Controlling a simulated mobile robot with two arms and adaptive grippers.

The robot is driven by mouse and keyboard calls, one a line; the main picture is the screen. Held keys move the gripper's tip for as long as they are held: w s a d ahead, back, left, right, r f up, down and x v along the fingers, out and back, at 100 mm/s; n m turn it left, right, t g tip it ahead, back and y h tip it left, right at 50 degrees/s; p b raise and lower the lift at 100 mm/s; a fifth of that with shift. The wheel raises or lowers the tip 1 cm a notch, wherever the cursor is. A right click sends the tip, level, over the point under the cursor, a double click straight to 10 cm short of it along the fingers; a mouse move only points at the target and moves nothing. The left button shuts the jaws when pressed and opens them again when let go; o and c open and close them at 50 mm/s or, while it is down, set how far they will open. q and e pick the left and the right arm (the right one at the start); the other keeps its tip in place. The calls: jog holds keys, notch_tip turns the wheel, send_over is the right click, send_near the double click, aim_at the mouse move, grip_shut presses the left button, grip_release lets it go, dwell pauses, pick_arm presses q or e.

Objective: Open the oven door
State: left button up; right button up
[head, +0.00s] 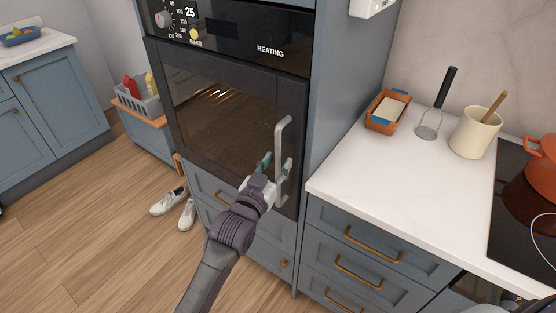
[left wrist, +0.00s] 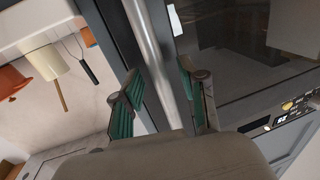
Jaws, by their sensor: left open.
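The black oven door (head: 215,105) is shut, flush in the tall blue cabinet, with a dark glass window. Its pale metal handle (head: 283,140) stands upright at the door's right side. My left gripper (head: 276,167) is at the lower part of the handle, with its fingers open. In the left wrist view the handle bar (left wrist: 152,55) runs between the two green-padded fingers (left wrist: 163,98), with a gap visible beside it. Whether either pad touches the bar cannot be told.
A white counter (head: 360,190) with blue drawers stands right of the oven. It carries an orange tray (head: 387,122), a masher (head: 431,125) and a cream crock (head: 472,137). White shoes (head: 168,201) and a grey basket (head: 139,101) are at the left.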

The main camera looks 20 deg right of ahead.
pick_arm(q)
jog(key=shift+w+d, duration=0.35)
jog(key=shift+w, duration=0.1)
grip_shut()
